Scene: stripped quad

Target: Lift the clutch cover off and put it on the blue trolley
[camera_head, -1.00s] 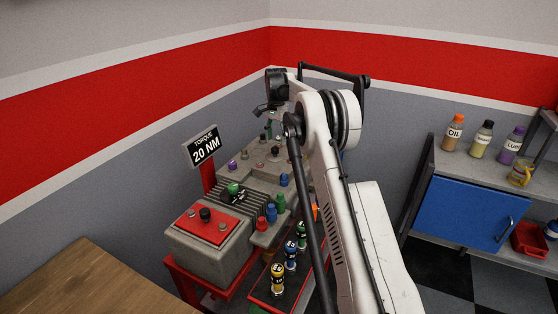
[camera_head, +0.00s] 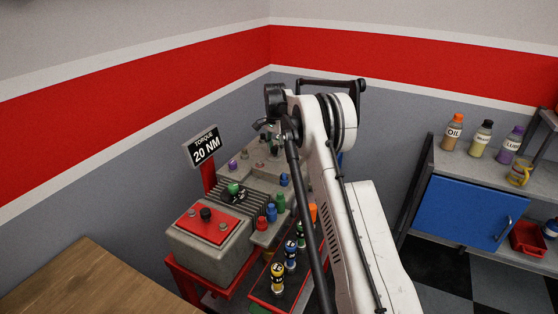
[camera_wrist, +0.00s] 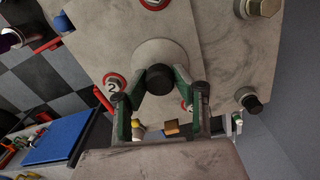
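In the wrist view, a black knob (camera_wrist: 160,78) stands on a round boss of a grey plate (camera_wrist: 120,35), which looks like the clutch cover. Red-ringed bolts, one marked 2 (camera_wrist: 111,82), sit around the boss. My gripper (camera_wrist: 161,82) is open, with one green-padded finger on each side of the knob and visible gaps. Whether the fingertips are level with the knob is unclear. In the head view, my gripper (camera_head: 266,126) is small and partly hidden above the grey engine (camera_head: 240,240). The blue trolley is not clearly seen; a blue sliver (camera_head: 339,160) shows behind my arm.
A torque sign (camera_head: 204,147) stands behind the engine. Numbered sockets, one yellow (camera_head: 278,278), stand on a red-edged tray in front. A blue-doored cabinet (camera_head: 465,213) with bottles is at right. A wooden table (camera_head: 85,285) is at lower left. A blue panel (camera_wrist: 60,137) shows in the wrist view.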

